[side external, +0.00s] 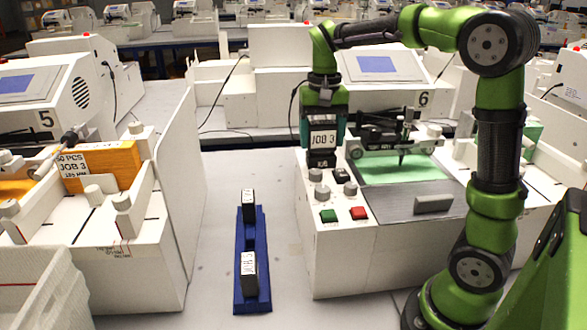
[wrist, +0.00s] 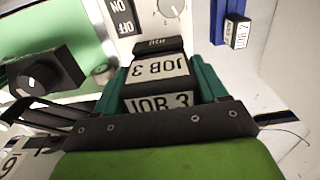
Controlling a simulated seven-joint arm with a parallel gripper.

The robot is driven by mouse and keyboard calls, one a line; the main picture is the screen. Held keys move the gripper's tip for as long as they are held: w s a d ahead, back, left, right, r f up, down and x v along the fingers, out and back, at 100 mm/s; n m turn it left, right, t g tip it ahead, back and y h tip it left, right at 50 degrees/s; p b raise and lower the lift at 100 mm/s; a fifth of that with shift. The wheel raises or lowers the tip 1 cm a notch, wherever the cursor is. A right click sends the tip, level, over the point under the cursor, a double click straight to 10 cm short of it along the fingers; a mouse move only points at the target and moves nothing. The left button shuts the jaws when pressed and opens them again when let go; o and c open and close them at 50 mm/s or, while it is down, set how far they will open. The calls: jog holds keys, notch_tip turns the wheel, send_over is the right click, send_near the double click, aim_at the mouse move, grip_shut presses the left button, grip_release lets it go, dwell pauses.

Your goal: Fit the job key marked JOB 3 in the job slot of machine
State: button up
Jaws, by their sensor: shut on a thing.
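My gripper (side external: 323,137) is shut on the job key marked JOB 3 (wrist: 157,70), a black block with white labels. The key (side external: 322,141) is upright between the green fingers, with its label facing the side camera. Its dark lower end is at the back left corner of the control panel of machine 6 (side external: 345,240). I cannot tell whether it is in the job slot or just above it; the slot's opening is hidden. In the wrist view my gripper (wrist: 158,80) has a finger on each side of the key.
A blue rack (side external: 252,225) on the table holds two other keys (side external: 248,204). Machine 6 has knobs (side external: 350,189), green and red buttons (side external: 358,213) and a pen carriage near my gripper. Machine 5 (side external: 130,255), with orange stock labelled JOB 3, stands left.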

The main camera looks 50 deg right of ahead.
jog(key=shift+f, duration=0.55)
jog(key=o, duration=1.1)
notch_tip(320, 180, up, 17)
jog(key=shift+f, duration=0.15)
notch_tip(320, 180, down, 17)
jog(key=shift+r, duration=0.2)
dwell(0.4)
